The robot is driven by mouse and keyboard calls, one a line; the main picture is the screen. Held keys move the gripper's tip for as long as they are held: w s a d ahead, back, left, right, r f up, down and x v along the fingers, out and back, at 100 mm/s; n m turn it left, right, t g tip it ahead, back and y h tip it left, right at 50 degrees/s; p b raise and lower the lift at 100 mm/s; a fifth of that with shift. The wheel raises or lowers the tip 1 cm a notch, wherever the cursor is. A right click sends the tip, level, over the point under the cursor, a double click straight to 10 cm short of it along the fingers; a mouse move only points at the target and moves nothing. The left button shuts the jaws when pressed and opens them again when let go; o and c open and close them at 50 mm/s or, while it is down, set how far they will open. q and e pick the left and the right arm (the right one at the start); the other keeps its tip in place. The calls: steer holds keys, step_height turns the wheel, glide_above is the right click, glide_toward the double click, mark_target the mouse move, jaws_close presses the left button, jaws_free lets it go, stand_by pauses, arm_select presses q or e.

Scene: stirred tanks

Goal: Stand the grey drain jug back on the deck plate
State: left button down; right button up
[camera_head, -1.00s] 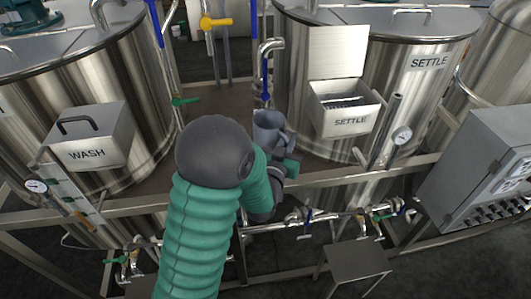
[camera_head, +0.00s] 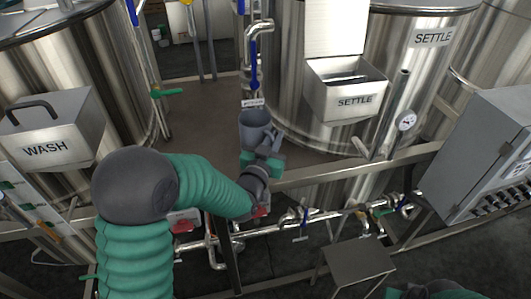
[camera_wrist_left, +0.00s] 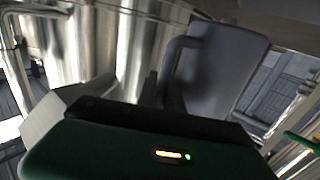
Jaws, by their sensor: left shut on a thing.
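The grey drain jug (camera_head: 254,128) is in the middle of the head view, under the drain spout and over the brown deck plate (camera_head: 200,112). My left gripper (camera_head: 268,152) is shut on the jug's handle side. In the left wrist view the jug (camera_wrist_left: 222,68) and its handle (camera_wrist_left: 172,70) fill the upper right, just beyond the gripper (camera_wrist_left: 150,105). The jug looks near upright in the head view. I cannot tell whether its base touches the deck plate; the gripper hides part of its lower side.
The SETTLE tank (camera_head: 300,60) with its open SETTLE box (camera_head: 345,95) stands right of the jug. The drain pipe (camera_head: 256,50) with a blue handle hangs above it. The WASH box (camera_head: 50,130) is at the left. A frame rail (camera_head: 340,168) runs in front. Bare deck lies left of the jug.

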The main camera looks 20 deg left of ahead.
arm_select(q)
step_height(320, 180, down, 4)
steer(key=shift+s+d+f, duration=0.1)
steer(key=shift+d, duration=0.6)
steer(key=shift+f, duration=0.1)
steer(key=c, duration=1.6)
jaws_free()
steer(key=shift+a, duration=0.35)
steer(key=shift+o, duration=0.5)
steer(key=shift+a, duration=0.2)
steer(key=shift+d, duration=0.2)
